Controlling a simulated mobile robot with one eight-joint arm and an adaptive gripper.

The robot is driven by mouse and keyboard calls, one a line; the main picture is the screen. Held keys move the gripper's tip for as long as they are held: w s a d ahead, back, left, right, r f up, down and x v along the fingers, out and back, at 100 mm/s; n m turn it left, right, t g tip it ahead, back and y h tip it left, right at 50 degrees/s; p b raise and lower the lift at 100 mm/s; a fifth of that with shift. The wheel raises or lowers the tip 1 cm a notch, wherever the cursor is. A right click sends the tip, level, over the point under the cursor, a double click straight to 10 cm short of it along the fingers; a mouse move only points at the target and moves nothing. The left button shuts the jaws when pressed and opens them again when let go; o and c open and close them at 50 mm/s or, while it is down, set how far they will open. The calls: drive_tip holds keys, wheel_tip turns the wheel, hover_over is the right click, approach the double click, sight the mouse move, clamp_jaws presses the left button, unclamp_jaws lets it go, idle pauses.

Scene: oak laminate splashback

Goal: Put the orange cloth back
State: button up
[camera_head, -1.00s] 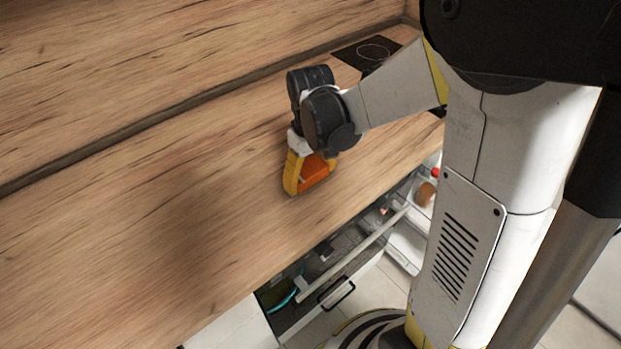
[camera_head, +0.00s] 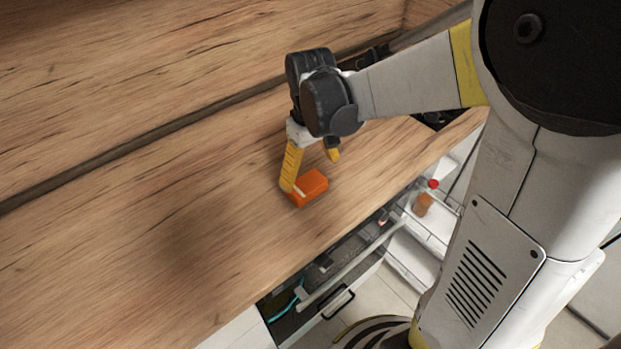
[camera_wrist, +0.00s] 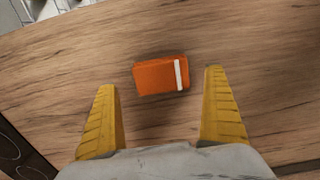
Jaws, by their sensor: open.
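The orange cloth (camera_head: 312,189) is a small folded block with a white stripe near one end. It lies on the wooden counter, and it also shows in the wrist view (camera_wrist: 158,76). My gripper (camera_head: 312,172) is open above the counter beside the cloth. In the wrist view its two yellow fingers (camera_wrist: 163,88) are spread wide, with the cloth lying between and slightly beyond the tips. Nothing is held between the fingers.
The wooden counter (camera_head: 190,235) is bare around the cloth. Below its front edge an open drawer (camera_head: 340,275) holds several items, with a turquoise one at its left. An open shelved unit with an orange-brown jar (camera_head: 423,204) stands to the right. A dark hob (camera_wrist: 22,150) is at the wrist view's lower left.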

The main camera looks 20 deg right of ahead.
sight(311, 188)
drive_tip(key=s+r+m+t+p, duration=0.1)
drive_tip(key=s+r+m+t, duration=0.2)
drive_tip(key=s+r+t, duration=0.4)
drive_tip(key=s+r, duration=0.3)
drive_tip(key=s, duration=0.1)
drive_tip(key=shift+a+r+m, duration=0.25)
drive_tip(key=shift+r+m, duration=0.05)
drive_tip(key=shift+r, duration=0.05)
drive_tip(key=shift+s+d, duration=0.1)
drive_tip(key=shift+s, duration=0.05)
